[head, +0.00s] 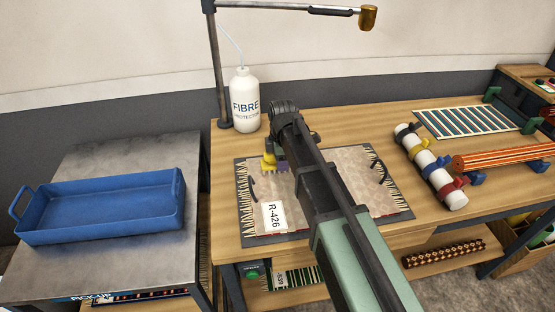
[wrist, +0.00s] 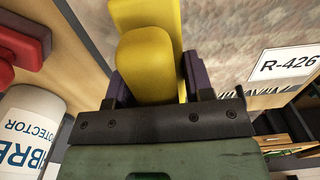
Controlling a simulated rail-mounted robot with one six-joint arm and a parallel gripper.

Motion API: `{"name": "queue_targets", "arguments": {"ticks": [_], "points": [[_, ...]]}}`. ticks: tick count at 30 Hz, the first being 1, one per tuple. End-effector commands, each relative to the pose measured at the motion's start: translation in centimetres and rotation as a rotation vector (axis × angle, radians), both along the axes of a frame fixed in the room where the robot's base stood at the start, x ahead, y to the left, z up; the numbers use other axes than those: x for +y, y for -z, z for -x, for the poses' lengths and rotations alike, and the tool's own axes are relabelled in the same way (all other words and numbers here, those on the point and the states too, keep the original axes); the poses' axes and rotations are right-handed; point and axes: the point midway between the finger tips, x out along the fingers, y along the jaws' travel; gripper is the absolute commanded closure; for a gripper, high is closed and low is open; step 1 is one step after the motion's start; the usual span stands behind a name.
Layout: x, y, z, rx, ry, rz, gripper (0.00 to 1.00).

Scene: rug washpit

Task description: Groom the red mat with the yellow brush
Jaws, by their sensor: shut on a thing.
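The mat (head: 350,170), pale and mottled with reddish patches, lies on a dark grey board on the wooden bench, with fringe at its left and right ends. A tag marked R-426 (head: 273,216) lies at its front left. The yellow brush (head: 268,161), with purple bristles, is over the mat's back left part. I cannot tell whether the bristles touch the mat. In the wrist view my gripper (wrist: 157,78) is shut on the yellow brush's handle (wrist: 146,62). My arm hides the middle of the mat in the head view.
A white fibre protector bottle (head: 245,100) and a lamp post (head: 219,75) stand behind the mat. A blue tray (head: 105,232) sits on the left table. A strapped white roll (head: 428,165), an orange striped roll (head: 505,156) and a striped rug (head: 468,120) lie to the right.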

Motion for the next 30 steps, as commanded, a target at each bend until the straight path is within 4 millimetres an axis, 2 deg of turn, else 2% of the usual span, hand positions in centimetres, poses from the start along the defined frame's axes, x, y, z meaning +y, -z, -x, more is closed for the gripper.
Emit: {"name": "queue_targets", "arguments": {"ticks": [7, 15, 24, 30], "points": [[-2.6, 0.2, -0.4, 0.000, 0.002, 0.000, 0.72], [-3.4, 0.2, -0.5, 0.000, 0.001, 0.000, 0.72], [-6.3, 0.0, -1.0, 0.000, 0.002, 0.000, 0.72], [-6.6, 0.0, -1.1, 0.000, 0.001, 0.000, 0.72]]}}
